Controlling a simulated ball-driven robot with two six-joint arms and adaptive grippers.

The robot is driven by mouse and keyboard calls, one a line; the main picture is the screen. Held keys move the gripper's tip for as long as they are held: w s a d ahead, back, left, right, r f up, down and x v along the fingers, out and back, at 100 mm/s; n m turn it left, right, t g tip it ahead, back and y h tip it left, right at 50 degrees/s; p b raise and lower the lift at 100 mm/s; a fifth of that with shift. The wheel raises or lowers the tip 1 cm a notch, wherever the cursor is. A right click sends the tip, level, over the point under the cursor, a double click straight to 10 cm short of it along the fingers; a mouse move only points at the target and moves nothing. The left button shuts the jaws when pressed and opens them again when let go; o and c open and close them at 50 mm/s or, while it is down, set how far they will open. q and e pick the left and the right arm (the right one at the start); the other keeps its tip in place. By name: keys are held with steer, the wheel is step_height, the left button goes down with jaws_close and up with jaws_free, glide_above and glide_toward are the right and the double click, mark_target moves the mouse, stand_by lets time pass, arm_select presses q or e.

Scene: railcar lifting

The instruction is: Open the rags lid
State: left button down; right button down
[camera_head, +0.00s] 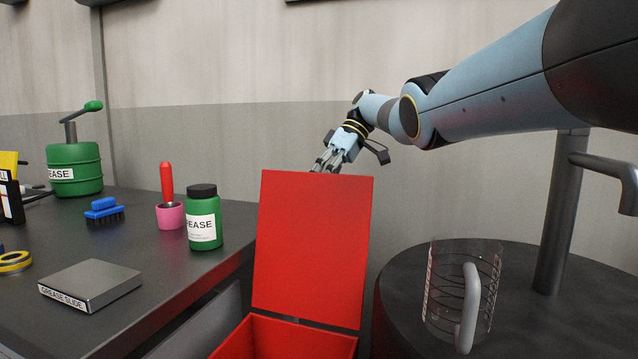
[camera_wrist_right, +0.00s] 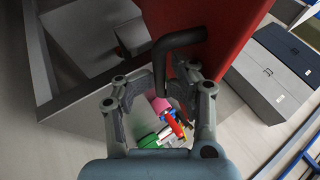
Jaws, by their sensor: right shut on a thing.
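The red box (camera_head: 290,336) stands at the bottom middle of the head view, its front and lower part cut off. Its red lid (camera_head: 312,245) stands up, close to vertical, and the box is open below it. My right gripper (camera_head: 325,165) is at the lid's top edge, its fingertips partly hidden behind it. In the right wrist view a black bent handle (camera_wrist_right: 178,40) on the red lid (camera_wrist_right: 230,25) runs down between the fingers of my right gripper (camera_wrist_right: 165,95), which is shut on it. My left gripper is not in view.
The dark bench (camera_head: 120,215) at left holds a green grease bottle (camera_head: 204,222), a pink cup (camera_head: 170,215), a blue brush (camera_head: 104,210) and a metal grease slide box (camera_head: 90,285). A clear mug (camera_head: 440,295) stands on a round dark table (camera_head: 560,320) at right.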

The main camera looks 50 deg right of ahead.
steer(key=shift+s+d+f, duration=0.3)
steer(key=shift+d+f, duration=0.15)
steer(key=shift+d, duration=0.1)
steer(key=c, duration=1.4)
jaws_free()
steer(key=shift+d, duration=0.1)
steer(key=shift+o, duration=0.2)
steer(key=shift+d+f, duration=0.25)
steer(key=shift+d, duration=0.15)
steer(key=shift+a+r, duration=0.1)
steer(key=shift+r, duration=0.1)
steer(key=shift+a, duration=0.1)
